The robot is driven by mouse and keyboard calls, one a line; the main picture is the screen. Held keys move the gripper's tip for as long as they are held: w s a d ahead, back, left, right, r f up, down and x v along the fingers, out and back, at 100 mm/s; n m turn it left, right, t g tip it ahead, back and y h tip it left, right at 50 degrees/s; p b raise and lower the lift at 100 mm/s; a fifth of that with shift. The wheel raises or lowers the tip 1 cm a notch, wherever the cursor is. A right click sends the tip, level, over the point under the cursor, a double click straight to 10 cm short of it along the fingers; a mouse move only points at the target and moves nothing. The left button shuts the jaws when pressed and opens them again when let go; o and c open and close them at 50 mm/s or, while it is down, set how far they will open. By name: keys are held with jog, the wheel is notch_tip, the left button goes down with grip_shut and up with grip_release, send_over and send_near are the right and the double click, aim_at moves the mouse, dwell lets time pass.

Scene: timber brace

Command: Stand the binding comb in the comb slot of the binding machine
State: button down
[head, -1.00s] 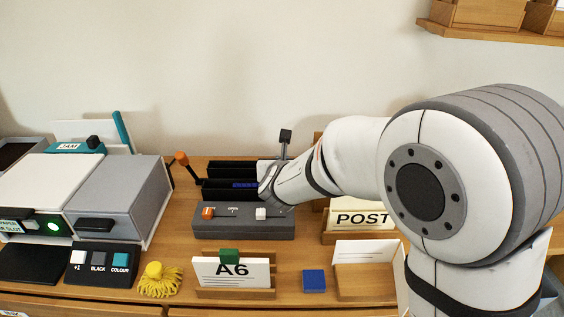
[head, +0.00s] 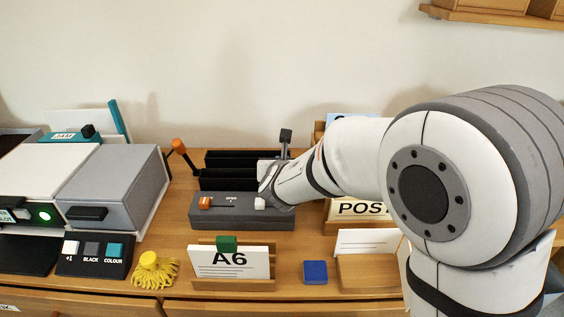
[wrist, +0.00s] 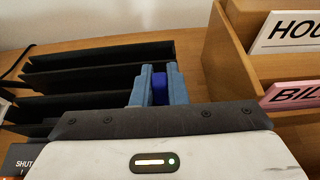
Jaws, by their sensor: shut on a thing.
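The binding machine (head: 235,218) is a grey base with an orange knob, a white knob and black upright plates (head: 228,184) behind them. The blue binding comb (wrist: 160,86) shows in the wrist view between the two blue-grey fingers of my gripper (wrist: 158,88), which is shut on it. The fingers are at the right end of the black plates. In the head view my wrist hides the gripper, and the comb is not visible there. I cannot tell how deep the comb sits in the slot.
A lever with an orange grip (head: 180,146) stands left of the machine and a black-topped post (head: 286,137) at its right. The A6 card holder (head: 233,284), a blue block (head: 315,272) and a yellow tassel (head: 153,270) lie in front. The POST holder (head: 360,210) is to the right.

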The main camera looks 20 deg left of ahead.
jog(key=shift+f, duration=0.25)
jog(key=c, duration=1.4)
grip_release()
jog(key=shift+o, duration=0.6)
jog(key=o, duration=0.4)
jog(key=shift+r, duration=0.1)
jog(key=shift+r+p, duration=2.8)
jog(key=shift+r, duration=1.2)
jog(key=shift+f, duration=0.1)
